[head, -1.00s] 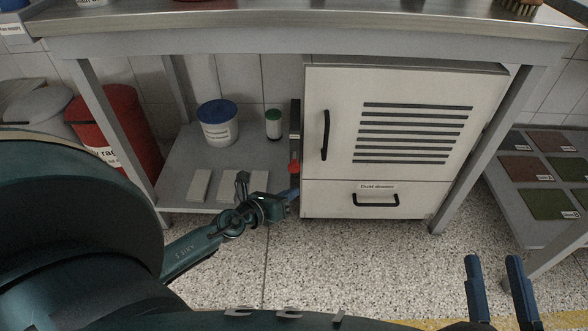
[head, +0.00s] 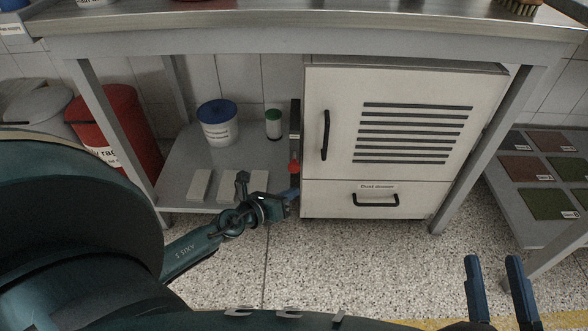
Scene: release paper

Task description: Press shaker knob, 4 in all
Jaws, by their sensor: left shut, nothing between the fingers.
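The shaker knob (head: 293,167) is a small red knob on a dark vertical bar (head: 295,130) at the left side of the white cabinet (head: 400,130). My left gripper (head: 292,194) is just below the red knob, its blue fingers shut and empty. Whether the fingertips touch the knob cannot be told. My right gripper (head: 496,290) is at the lower right, well away from the cabinet, its two blue fingers apart with nothing between them.
The cabinet has a black door handle (head: 325,135) and a drawer handle (head: 375,199). A red bin (head: 118,130) is at left; the speckled floor in front is clear.

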